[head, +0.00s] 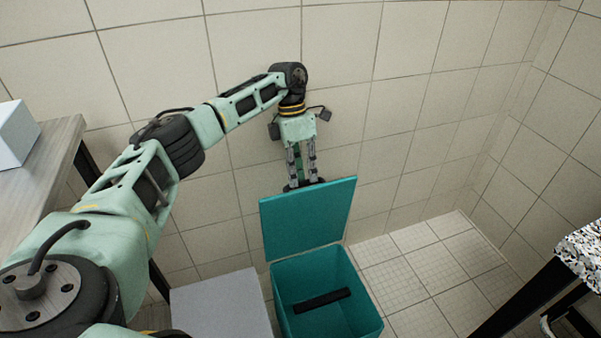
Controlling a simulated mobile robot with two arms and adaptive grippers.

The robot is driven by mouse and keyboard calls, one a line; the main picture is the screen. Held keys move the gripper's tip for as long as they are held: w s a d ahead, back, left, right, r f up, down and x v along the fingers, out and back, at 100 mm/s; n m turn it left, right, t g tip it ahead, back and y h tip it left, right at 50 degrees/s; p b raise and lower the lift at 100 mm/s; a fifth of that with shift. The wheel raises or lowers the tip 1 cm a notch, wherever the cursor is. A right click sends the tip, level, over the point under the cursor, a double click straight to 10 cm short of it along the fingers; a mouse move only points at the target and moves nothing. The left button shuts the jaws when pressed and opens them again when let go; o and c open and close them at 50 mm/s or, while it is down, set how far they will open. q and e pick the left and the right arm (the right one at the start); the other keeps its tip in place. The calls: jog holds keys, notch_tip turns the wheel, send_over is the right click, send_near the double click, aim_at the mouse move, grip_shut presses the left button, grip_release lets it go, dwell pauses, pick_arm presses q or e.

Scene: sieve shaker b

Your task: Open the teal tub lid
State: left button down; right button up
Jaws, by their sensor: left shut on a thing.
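The teal tub (361,314) stands on the floor at the lower middle of the head view. Its lid (308,218) is raised and stands steeply up at the tub's back edge, so the inside shows. A dark bar (322,300) lies inside the tub. My left gripper (304,184) is at the top edge of the lid and shut on it, with the fingers pointing down. The fingertips are partly hidden behind the lid. My right gripper is not in view.
A grey box-like surface (222,306) is just left of the tub. A wooden table (45,170) with a white box (14,135) is at the left. A speckled-top table (582,250) is at the right. Tiled walls close the back; floor right of the tub is clear.

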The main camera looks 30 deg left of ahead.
aim_at(301, 182)
pick_arm(q)
jog(key=f, duration=0.3)
jog(key=shift+s+f, duration=0.1)
jog(key=shift+s, duration=0.3)
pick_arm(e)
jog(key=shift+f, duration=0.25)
pick_arm(q)
jog(key=c, duration=2.2)
grip_release()
jog(key=shift+w+f, duration=0.1)
jog(key=shift+o, duration=1.1)
jog(key=shift+w+f+g, duration=0.3)
jog(key=shift+w+f, duration=0.1)
jog(key=shift+f, duration=0.05)
jog(key=shift+o, duration=0.9)
jog(key=shift+w+a+f, duration=0.15)
jog(key=shift+w, duration=0.1)
jog(key=shift+o, duration=0.3)
jog(key=shift+s+r, duration=0.1)
jog(key=shift+r, duration=0.15)
jog(key=shift+s+r, duration=0.2)
jog(key=shift+r, duration=0.15)
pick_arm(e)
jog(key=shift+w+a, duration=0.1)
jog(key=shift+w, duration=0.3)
pick_arm(q)
jog(key=shift+w+f, duration=0.1)
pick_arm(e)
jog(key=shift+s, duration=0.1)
